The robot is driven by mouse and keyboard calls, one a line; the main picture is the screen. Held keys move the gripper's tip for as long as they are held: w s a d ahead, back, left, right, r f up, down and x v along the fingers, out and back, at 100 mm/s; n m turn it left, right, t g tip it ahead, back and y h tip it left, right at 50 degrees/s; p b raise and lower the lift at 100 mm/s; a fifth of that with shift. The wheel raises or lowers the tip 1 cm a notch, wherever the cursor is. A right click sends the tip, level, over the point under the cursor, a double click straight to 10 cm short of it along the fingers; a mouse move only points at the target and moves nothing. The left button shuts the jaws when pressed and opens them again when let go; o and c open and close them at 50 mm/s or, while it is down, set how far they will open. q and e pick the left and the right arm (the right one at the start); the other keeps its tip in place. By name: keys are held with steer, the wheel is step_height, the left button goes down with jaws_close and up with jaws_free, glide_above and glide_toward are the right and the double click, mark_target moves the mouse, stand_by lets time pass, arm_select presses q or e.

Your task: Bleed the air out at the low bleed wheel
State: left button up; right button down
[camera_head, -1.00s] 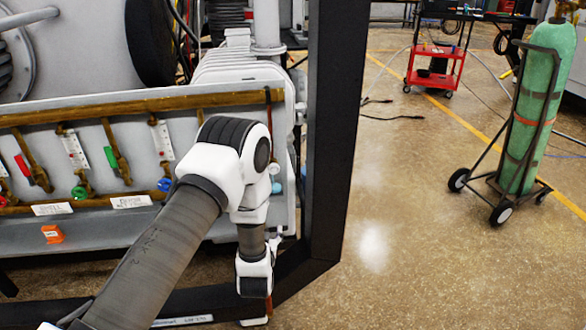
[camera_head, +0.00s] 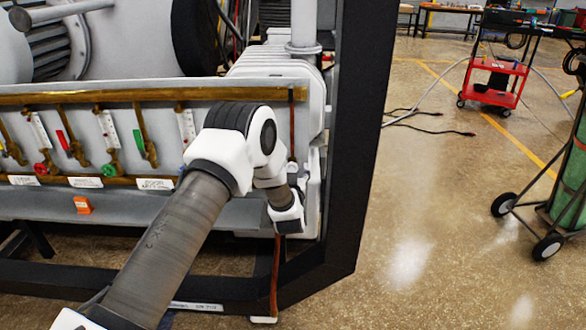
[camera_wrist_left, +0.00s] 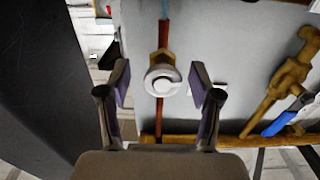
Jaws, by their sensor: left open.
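A small round white wheel (camera_wrist_left: 162,82) sits on a brass fitting on a thin vertical copper-red pipe in the left wrist view. I take it for the low bleed wheel. My left gripper (camera_wrist_left: 160,74) is open, one finger on each side of the wheel in the picture; I see no contact. How far the fingertips are from it is hard to tell. In the head view my left arm reaches the right end of the manifold; the wrist (camera_head: 286,214) shows there, but the fingers and wheel are hidden. My right gripper is not in view.
A black frame post (camera_head: 355,150) stands close to the right of my wrist. Several valves with coloured handles line the manifold at left; a blue-handled one (camera_wrist_left: 282,122) is right of my gripper. An orange block (camera_head: 83,205) sits on the ledge.

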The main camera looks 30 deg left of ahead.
arm_select(q)
steer(key=shift+w+a, duration=0.2)
steer(key=shift+a, duration=0.1)
steer(key=c, duration=1.2)
steer(key=shift+o, duration=0.2)
steer(key=shift+r, duration=0.1)
steer(key=m+p, duration=0.1)
steer(key=m, duration=0.3)
steer(key=shift+r+p, duration=0.1)
steer(key=shift+p, duration=0.25)
steer(key=m+p, duration=0.2)
steer(key=m, duration=0.3)
steer(key=shift+m, duration=0.4)
steer(key=m+p, duration=0.1)
steer(key=m, duration=0.4)
steer(key=shift+r+p, duration=0.1)
steer(key=shift+p, duration=0.25)
steer(key=m+p, duration=0.1)
steer(key=m, duration=0.3)
steer(key=shift+m, duration=0.4)
